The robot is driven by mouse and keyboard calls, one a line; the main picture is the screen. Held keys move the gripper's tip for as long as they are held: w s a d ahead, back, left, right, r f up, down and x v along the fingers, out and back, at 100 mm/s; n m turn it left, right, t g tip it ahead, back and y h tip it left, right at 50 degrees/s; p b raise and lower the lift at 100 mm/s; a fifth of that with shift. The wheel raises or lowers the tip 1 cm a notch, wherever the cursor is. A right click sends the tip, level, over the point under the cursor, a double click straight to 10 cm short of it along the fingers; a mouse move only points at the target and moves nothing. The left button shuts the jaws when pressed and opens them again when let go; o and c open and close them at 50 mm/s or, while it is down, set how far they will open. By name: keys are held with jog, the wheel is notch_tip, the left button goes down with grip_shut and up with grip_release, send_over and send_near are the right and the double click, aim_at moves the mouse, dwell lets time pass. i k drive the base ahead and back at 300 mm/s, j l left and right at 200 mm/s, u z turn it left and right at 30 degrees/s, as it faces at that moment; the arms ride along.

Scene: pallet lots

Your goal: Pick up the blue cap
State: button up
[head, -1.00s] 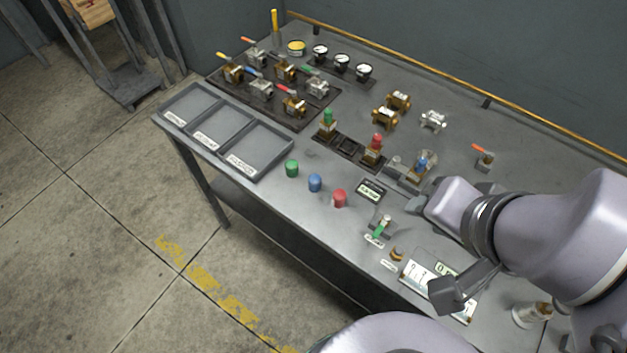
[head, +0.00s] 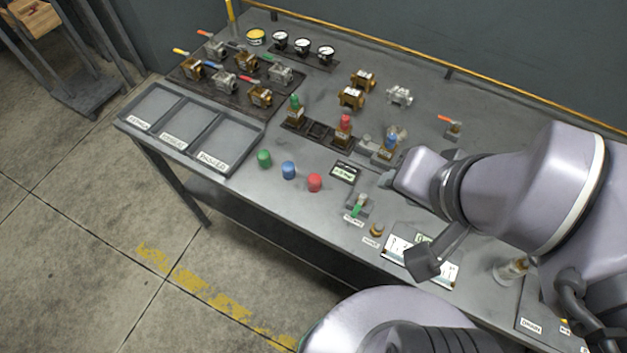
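The blue cap (head: 288,170) stands upright on the grey bench near its front edge, between a green cap (head: 264,158) and a red cap (head: 315,183). Nothing touches it. My arm comes in from the right, and its wrist hangs over the bench to the right of the caps. My gripper (head: 386,180) shows only as a small grey part at the left end of the wrist, near a blue-topped fitting. It is well apart from the blue cap. The fingers are mostly hidden, so their opening is not visible.
A three-part labelled tray (head: 180,128) lies at the bench's left end. Valves on a dark board (head: 225,85), gauges (head: 303,46) and capped fittings (head: 344,128) stand behind the caps. A small display (head: 345,172) lies right of them. Bare bench surrounds the caps.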

aim_at(287, 167)
jog(key=j+z, duration=0.85)
jog(key=j, duration=0.15)
jog(key=k+j+z, duration=0.1)
jog(key=j+z, duration=0.3)
